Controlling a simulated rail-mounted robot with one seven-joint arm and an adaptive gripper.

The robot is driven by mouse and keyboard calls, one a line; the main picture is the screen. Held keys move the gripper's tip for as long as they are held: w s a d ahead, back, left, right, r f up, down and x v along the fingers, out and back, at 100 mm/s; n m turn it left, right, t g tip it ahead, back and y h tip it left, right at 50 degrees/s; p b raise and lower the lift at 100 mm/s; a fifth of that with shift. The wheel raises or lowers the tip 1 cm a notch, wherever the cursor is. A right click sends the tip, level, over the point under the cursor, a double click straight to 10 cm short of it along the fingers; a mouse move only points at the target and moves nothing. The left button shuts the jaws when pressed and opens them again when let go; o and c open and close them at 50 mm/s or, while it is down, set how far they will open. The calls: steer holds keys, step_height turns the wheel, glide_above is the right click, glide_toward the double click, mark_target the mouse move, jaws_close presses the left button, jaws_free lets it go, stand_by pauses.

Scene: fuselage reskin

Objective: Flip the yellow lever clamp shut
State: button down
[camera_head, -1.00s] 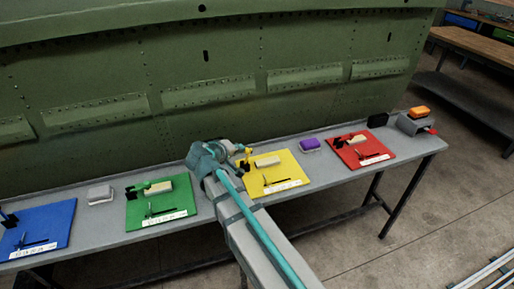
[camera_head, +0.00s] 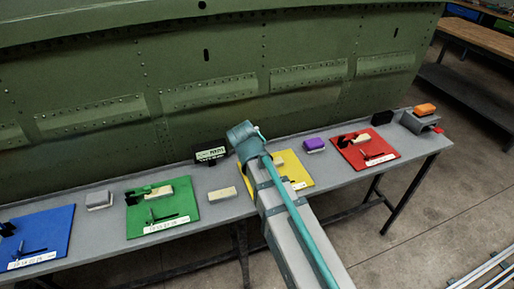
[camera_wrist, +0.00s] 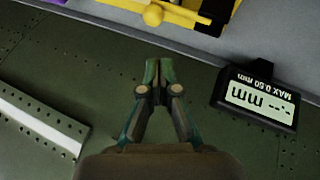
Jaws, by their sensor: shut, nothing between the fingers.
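My gripper (camera_wrist: 157,70) is shut and empty, its fingertips together. In the wrist view it shows against the green skin, apart from the yellow lever clamp (camera_wrist: 154,14). The clamp is at the top edge of that view, partly cut off, with a yellow bar and a round knob. Whether its lever is up or down I cannot tell. In the head view my arm covers much of the yellow board (camera_head: 300,182), and the clamp and my fingertips are hidden. A pale block (camera_head: 280,161) shows on the yellow board.
A black readout (camera_head: 210,155) stands at the bench's back, left of my arm; the wrist view shows it right of my gripper (camera_wrist: 258,98). A beige block (camera_head: 222,195) lies between the green board (camera_head: 180,219) and my arm. The green fuselage panel (camera_head: 210,120) rises behind.

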steer(key=shift+r+p, duration=0.3)
steer(key=shift+r, duration=0.3)
steer(key=shift+r, duration=0.1)
steer(key=s+d+r, duration=0.3)
steer(key=d+r, duration=0.1)
steer(key=r, duration=0.7)
steer(key=shift+s+r, duration=0.2)
steer(key=shift+r, duration=0.2)
steer(key=shift+d, duration=0.1)
